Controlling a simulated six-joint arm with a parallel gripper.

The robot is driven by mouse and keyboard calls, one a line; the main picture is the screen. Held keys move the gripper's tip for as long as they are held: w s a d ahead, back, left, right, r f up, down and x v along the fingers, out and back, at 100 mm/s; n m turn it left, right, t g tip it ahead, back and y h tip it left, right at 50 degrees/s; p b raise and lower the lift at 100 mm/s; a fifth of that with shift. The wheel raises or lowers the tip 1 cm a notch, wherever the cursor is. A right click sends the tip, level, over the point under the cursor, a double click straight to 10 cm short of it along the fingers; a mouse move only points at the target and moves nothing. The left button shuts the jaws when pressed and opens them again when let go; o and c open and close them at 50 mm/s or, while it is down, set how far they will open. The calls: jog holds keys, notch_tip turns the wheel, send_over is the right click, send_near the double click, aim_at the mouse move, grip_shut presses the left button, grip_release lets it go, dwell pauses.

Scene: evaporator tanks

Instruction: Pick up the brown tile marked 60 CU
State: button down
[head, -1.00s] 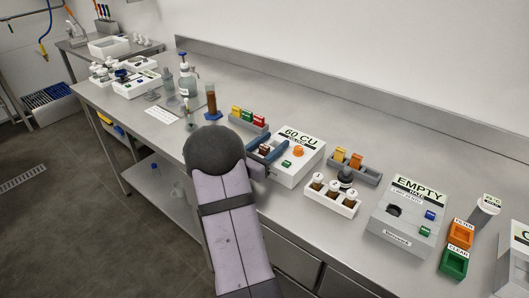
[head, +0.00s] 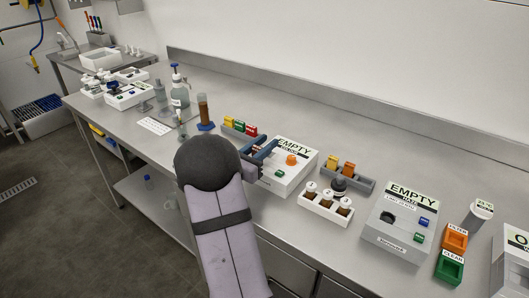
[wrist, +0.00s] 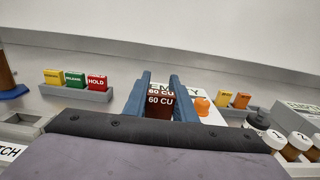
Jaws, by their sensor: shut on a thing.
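The brown tile marked 60 CU (wrist: 160,102) is between the two blue fingers of my gripper (wrist: 160,88) in the wrist view. The fingers are shut on its sides. In the head view my gripper (head: 263,151) is above the left part of a white box (head: 289,182), whose label now reads EMPTY. The tile is mostly hidden there by the fingers and my wrist. The white box has an orange knob (head: 291,160) and a green button (head: 280,173).
A grey rack (head: 238,132) with yellow, green and red tiles stands just left of the gripper. A grey holder (head: 356,183) with yellow and orange tiles and a white rack (head: 324,208) of brown vials stand right. Another EMPTY box (head: 398,222) is farther right.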

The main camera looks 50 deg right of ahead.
notch_tip(320, 180, up, 7)
jog(key=shift+f, duration=0.15)
